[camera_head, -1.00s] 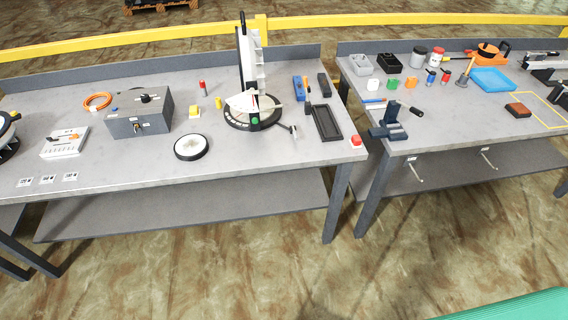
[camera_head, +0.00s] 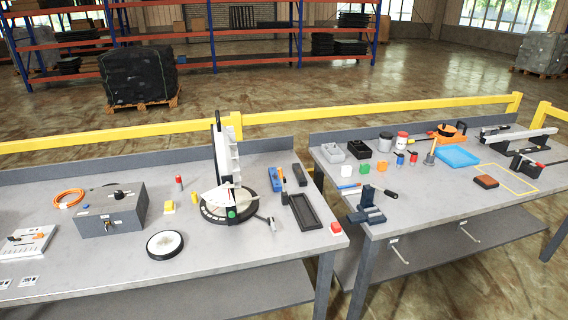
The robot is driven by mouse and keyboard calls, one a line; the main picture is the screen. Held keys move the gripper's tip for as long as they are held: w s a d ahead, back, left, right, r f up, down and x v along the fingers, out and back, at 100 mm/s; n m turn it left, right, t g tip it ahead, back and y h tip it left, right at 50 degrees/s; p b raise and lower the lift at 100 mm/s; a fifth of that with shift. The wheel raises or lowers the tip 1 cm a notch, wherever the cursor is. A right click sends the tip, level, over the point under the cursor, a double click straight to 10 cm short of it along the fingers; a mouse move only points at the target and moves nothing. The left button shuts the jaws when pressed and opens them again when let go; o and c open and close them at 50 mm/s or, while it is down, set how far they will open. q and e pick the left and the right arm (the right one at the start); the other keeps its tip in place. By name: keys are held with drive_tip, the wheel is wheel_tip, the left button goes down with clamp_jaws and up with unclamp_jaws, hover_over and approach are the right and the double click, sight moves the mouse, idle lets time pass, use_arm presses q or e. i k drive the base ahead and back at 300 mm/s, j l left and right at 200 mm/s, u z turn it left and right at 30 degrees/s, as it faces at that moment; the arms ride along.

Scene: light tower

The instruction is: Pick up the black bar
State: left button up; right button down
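A short black bar (camera_head: 299,175) lies on the left grey workbench (camera_head: 100,262), near its back right part. It sits just right of a blue tool (camera_head: 276,180) and behind a black rectangular tray (camera_head: 305,212). Neither of my grippers is in the head view. Nothing is touching the black bar except the bench under it.
A tall round-based machine (camera_head: 229,205) stands left of the bar. A gap separates the right workbench (camera_head: 420,205), holding a dark blue vise (camera_head: 366,214). A yellow rail (camera_head: 380,108) runs behind.

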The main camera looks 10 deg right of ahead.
sight(299, 172)
drive_tip(key=i+l+z, duration=0.15)
drive_tip(key=i+l, duration=0.35)
drive_tip(key=l, duration=0.3)
drive_tip(key=i+l+z, duration=0.15)
drive_tip(key=i+l, duration=0.35)
drive_tip(key=l, duration=0.2)
drive_tip(key=i+l+z, duration=0.15)
drive_tip(key=i+l, duration=0.4)
drive_tip(key=l, duration=0.15)
